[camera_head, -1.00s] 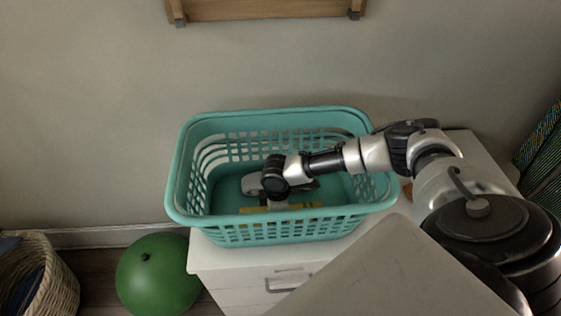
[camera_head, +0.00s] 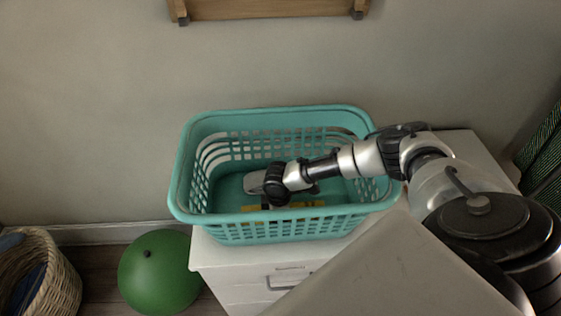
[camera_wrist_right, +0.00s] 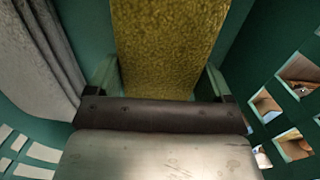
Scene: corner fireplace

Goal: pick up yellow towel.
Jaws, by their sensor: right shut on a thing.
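The yellow towel (camera_wrist_right: 168,45) shows close up in the right wrist view, between the two fingers of my right gripper (camera_wrist_right: 160,85). The gripper is shut on it. In the head view only a strip of the towel (camera_head: 305,204) shows through and over the near wall of the teal laundry basket (camera_head: 280,230). My right arm reaches from the right into the basket, and its wrist hides most of the towel and the right gripper's fingers. My left gripper is not in view.
A grey-white cloth (camera_wrist_right: 40,60) lies in the basket beside the towel. The basket stands on a white drawer cabinet (camera_head: 240,280) against the wall. A green ball (camera_head: 160,275) and a wicker basket (camera_head: 60,280) are on the floor at left. A wooden shelf (camera_head: 265,9) hangs above.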

